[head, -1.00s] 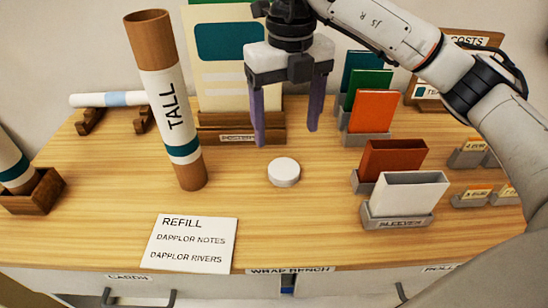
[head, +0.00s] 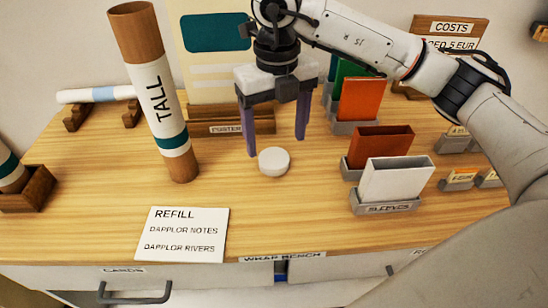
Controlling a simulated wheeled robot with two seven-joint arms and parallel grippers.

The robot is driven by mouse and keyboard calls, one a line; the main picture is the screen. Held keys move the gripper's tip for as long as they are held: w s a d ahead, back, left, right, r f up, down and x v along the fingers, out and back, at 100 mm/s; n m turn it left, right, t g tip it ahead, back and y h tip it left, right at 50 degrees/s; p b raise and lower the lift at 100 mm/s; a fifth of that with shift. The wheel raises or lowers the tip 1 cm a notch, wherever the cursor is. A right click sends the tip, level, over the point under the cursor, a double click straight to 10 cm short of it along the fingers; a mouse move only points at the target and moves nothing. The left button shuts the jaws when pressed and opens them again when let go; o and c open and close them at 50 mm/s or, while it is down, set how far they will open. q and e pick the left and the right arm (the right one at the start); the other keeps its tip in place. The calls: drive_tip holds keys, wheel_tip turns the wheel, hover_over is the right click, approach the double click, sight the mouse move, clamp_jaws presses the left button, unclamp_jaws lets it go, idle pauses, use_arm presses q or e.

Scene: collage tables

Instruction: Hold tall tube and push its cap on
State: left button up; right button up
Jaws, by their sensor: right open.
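The tall tube (head: 150,95) stands upright on the wooden table at the left of the middle. It is brown with a white label reading TALL and a teal band. Its top end looks brown, with no white cap on it. My left gripper is not in view.
A REFILL card (head: 182,235) lies at the front. A poster stand (head: 226,125) is behind the gripper. Sleeve holders (head: 388,205) and coloured cards (head: 365,98) stand to the right. A white rolled tube (head: 95,95) rests on supports at back left. A wooden box (head: 28,192) is at far left.

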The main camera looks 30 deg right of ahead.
sight(274, 158)
drive_tip(key=shift+w+a+f+p, duration=0.15)
drive_tip(key=shift+f+p, duration=0.1)
drive_tip(key=shift+f, duration=1.05)
drive_tip(key=shift+w+d+f+p, duration=0.15)
drive_tip(key=shift+f+p, duration=0.1)
drive_tip(key=shift+f, duration=1.05)
drive_tip(key=shift+a, duration=0.1)
drive_tip(key=c, duration=1.1)
